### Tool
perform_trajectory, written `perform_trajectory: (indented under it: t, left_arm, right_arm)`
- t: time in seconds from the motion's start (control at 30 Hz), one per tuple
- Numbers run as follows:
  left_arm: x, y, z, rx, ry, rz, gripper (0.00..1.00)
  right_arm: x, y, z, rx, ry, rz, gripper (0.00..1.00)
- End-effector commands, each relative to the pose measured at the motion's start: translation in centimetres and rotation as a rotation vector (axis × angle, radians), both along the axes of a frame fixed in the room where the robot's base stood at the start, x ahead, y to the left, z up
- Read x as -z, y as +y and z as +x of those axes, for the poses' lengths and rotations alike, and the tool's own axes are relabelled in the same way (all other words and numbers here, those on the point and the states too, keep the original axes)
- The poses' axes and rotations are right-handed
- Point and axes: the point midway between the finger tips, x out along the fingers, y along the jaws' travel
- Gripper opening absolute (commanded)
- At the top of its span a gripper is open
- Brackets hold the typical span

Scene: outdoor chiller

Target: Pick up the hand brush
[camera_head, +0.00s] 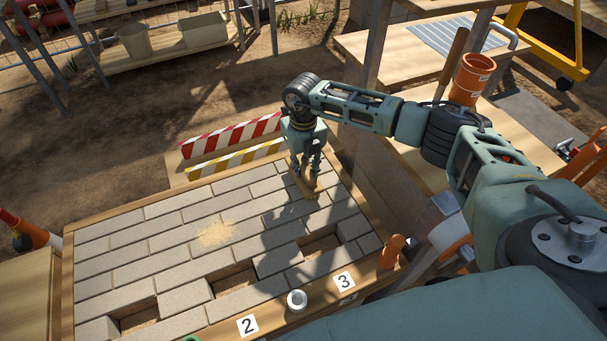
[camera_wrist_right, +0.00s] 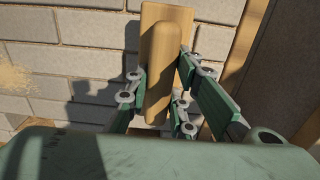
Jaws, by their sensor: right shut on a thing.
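The hand brush (camera_head: 309,190) is pale wood and sits at the right far part of the paved table in the head view. In the right wrist view its rounded wooden handle (camera_wrist_right: 160,75) points toward the camera, with a wider wooden block (camera_wrist_right: 180,14) beyond. My right gripper (camera_head: 304,172) points down over the brush, its fingers shut on either side of the handle. The bristles are hidden. I cannot tell whether the brush touches the pavers. My left gripper is not in view.
The paver bed (camera_head: 120,242) has several open gaps and a small sand patch (camera_head: 216,234). A white ring (camera_head: 297,300) and an orange object (camera_head: 391,251) stand on its front rim. Striped barriers (camera_head: 230,135) lie behind. A wooden bench (camera_head: 400,50) stands at right.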

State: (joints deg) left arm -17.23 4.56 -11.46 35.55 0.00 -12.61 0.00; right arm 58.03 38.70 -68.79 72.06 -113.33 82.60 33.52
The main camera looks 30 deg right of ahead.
Motion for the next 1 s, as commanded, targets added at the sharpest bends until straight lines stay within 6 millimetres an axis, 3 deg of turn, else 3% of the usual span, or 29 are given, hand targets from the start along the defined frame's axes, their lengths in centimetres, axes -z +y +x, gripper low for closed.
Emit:
perform_trajectory:
  t: [0.13,0.67,0.9,1.0]
  left_arm:
    - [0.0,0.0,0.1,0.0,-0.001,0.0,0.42]
    - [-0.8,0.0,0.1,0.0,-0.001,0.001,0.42]
    - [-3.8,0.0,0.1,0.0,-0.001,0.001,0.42]
    - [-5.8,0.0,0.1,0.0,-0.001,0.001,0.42]
  right_arm:
    - [0.0,0.0,0.0,0.0,0.0,0.0,0.0]
    - [-1.0,0.0,0.1,0.0,-0.002,0.001,0.0]
    - [-4.9,0.0,0.1,0.0,-0.002,0.001,0.0]
    - [-6.0,-0.7,-1.5,0.001,0.002,-0.002,0.0]
